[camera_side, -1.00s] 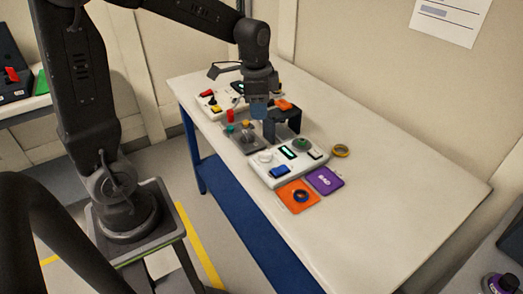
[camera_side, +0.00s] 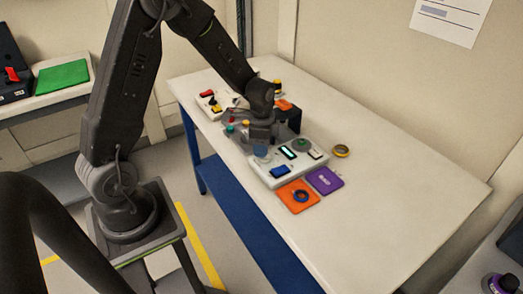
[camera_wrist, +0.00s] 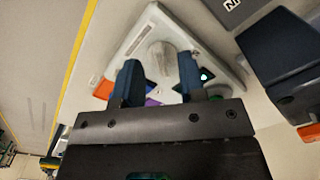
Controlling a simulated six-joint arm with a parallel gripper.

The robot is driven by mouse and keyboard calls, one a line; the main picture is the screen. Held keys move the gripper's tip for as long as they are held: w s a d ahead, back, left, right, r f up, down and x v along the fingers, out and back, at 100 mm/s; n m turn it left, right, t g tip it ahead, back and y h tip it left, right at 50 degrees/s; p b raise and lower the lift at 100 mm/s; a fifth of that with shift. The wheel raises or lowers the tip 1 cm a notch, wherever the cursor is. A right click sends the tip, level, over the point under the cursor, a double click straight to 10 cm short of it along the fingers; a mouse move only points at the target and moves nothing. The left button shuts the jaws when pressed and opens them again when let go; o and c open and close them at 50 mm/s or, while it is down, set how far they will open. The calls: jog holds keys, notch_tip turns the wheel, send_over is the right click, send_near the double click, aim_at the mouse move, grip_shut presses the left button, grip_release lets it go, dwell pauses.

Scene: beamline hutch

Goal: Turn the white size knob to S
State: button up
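The white size knob (camera_wrist: 162,56) is a pale round cap on the white control box (camera_wrist: 128,48) in the wrist view. In the side view the control box (camera_side: 297,163) stands on the table, and the knob is mostly hidden by my gripper (camera_side: 262,152). In the wrist view my gripper (camera_wrist: 160,82) is open, its two blue-grey fingers apart with the knob showing between and beyond their tips. I cannot tell whether a finger touches the knob. The knob's setting marks are not readable.
The control box also carries a lit display (camera_side: 288,153), a blue button (camera_side: 280,171) and a green knob (camera_side: 301,143). An orange pad (camera_side: 287,203), a purple pad (camera_side: 325,181) and a yellow tape roll (camera_side: 341,151) lie nearby. A dark bracket (camera_side: 290,118) stands behind. The table's right side is clear.

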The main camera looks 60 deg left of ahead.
jog(key=shift+f, duration=1.05)
grip_shut()
